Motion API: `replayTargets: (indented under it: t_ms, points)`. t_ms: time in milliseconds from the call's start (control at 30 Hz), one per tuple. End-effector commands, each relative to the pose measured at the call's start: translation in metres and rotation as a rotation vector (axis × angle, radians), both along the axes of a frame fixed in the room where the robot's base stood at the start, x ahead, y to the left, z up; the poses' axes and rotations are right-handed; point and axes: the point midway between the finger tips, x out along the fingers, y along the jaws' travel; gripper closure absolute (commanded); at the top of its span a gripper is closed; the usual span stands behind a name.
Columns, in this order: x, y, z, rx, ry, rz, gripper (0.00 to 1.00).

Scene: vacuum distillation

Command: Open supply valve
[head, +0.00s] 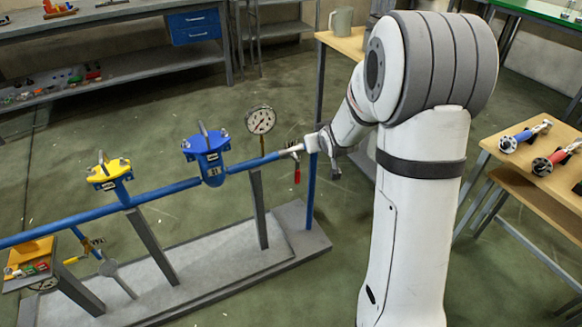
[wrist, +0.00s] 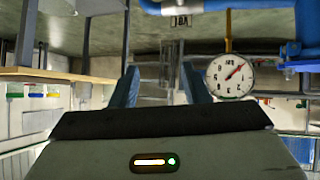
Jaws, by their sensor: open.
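A small valve with a red handle (head: 297,173) sits near the right end of the blue pipe, and the handle hangs down. No readable label tells me whether it is the supply valve. My gripper (wrist: 161,88) is open, with nothing visible between its two fingers in the wrist view. In the head view my gripper (head: 333,160) is just right of the red handle, at the pipe's right end. I cannot tell whether it touches anything. Another small valve with a yellow handle (head: 72,260) shows at the lower left, below the pipe.
A pressure gauge (head: 260,120) stands on the pipe; it also shows in the wrist view (wrist: 230,75). A blue housing (head: 207,157) and a yellow-topped one (head: 110,174) sit on the pipe (head: 165,191). A wooden table (head: 540,180) with red and blue valve parts is at right.

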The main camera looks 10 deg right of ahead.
Motion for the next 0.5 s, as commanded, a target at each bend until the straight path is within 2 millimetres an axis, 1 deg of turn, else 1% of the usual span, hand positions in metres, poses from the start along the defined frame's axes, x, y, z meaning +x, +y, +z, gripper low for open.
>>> replayTargets:
  t_ms: [33, 67, 100, 167, 200, 267, 300, 333, 400, 500]
  points:
    - [0.018, -0.001, -0.038, 0.008, -0.038, 0.016, 0.58]
    - [0.028, -0.001, -0.051, 0.012, -0.069, 0.029, 0.58]
    - [0.041, 0.000, -0.069, 0.020, -0.111, 0.047, 0.58]
    - [0.058, 0.001, -0.096, 0.035, -0.173, 0.074, 0.58]
    - [0.067, 0.002, -0.115, 0.047, -0.214, 0.093, 0.58]
    - [0.079, 0.003, -0.143, 0.068, -0.277, 0.120, 0.58]
    - [0.085, 0.005, -0.162, 0.083, -0.317, 0.138, 0.58]
    - [0.089, 0.006, -0.176, 0.096, -0.348, 0.151, 0.58]
    - [0.094, 0.009, -0.205, 0.127, -0.413, 0.180, 0.58]
    - [0.097, 0.011, -0.241, 0.169, -0.492, 0.211, 0.58]
